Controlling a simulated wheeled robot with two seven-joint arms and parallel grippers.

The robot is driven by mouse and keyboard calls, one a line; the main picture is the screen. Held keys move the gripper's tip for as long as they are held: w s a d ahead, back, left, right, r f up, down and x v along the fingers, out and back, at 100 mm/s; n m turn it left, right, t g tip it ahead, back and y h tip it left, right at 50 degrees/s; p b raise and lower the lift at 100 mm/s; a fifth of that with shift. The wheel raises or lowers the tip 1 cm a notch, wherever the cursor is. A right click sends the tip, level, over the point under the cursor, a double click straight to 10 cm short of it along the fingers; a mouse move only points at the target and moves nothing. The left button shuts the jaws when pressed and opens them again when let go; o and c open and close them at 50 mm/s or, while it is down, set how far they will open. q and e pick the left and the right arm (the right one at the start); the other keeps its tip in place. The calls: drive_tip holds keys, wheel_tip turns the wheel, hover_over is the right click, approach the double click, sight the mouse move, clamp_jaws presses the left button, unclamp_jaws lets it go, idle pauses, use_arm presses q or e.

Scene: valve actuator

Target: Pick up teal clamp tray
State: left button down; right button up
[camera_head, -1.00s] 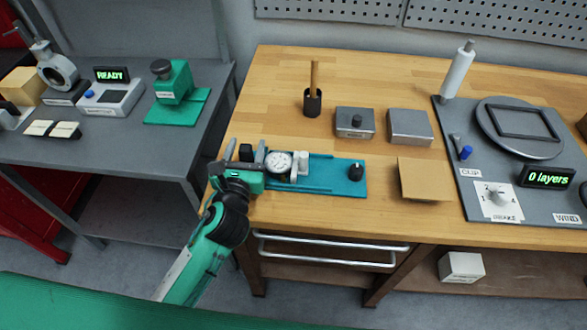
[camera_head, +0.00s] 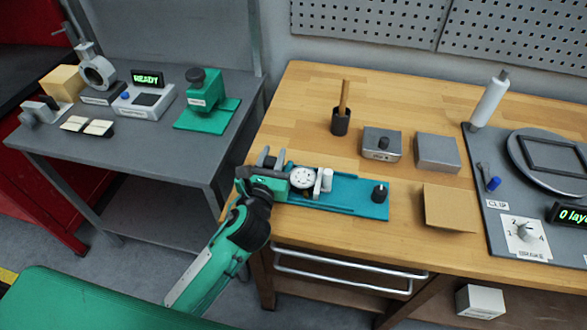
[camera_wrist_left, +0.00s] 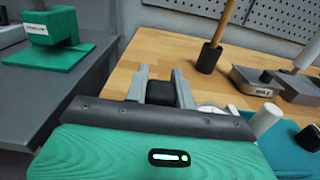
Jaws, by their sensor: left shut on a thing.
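The teal clamp tray (camera_head: 347,199) lies on the wooden bench near its front left edge. It carries a round white dial (camera_head: 302,177), a small white cylinder (camera_head: 327,180) and a black knob (camera_head: 379,193) at its right end. My left gripper (camera_head: 268,160) is at the tray's left end. In the left wrist view its fingers (camera_wrist_left: 160,88) are shut on a black block (camera_wrist_left: 160,93), which seems to be the tray's grip. My wrist hides much of the tray's left end. I cannot tell whether the tray is lifted. My right gripper is not in view.
A grey table (camera_head: 137,160) on the left holds a green press (camera_head: 204,95) and a READY display unit (camera_head: 144,99). Behind the tray stand a black holder (camera_head: 340,122) and grey boxes (camera_head: 437,152). A tan pad (camera_head: 449,208) lies to its right.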

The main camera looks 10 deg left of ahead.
use_arm(q)
wheel_tip(320, 180, up, 9)
drive_tip(key=shift+f, duration=4.6)
drive_tip(key=shift+f, duration=0.1)
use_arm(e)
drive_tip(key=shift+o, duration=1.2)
